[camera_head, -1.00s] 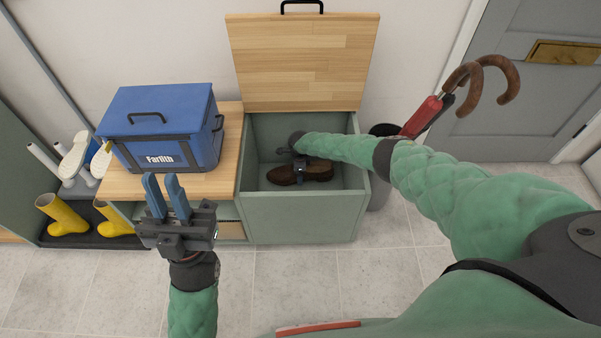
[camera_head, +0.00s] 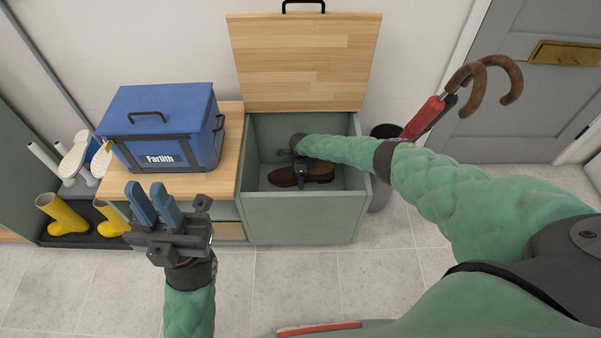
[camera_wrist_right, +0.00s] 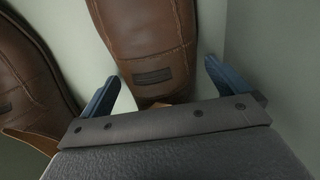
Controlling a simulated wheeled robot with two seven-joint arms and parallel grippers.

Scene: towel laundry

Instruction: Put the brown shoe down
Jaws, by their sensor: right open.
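A brown shoe (camera_head: 321,172) lies in the open green compartment, near its front. My right gripper (camera_head: 301,171) reaches down into the compartment over it. In the right wrist view, a brown shoe (camera_wrist_right: 148,42) extends up from between the two open blue fingers of the right gripper (camera_wrist_right: 161,88), with its near end hidden by the gripper body. A second brown shoe (camera_wrist_right: 32,75) shows to its left. The head view does not show the two shoes clearly apart. My left gripper (camera_head: 147,188) is open and empty in front of the bench.
The wooden lid (camera_head: 302,62) stands raised behind the compartment (camera_head: 303,218). A blue cooler box (camera_head: 163,128) sits on the bench top to the left. Yellow boots (camera_head: 62,215) stand at far left. Umbrellas (camera_head: 428,116) lean in a dark bin right of the compartment.

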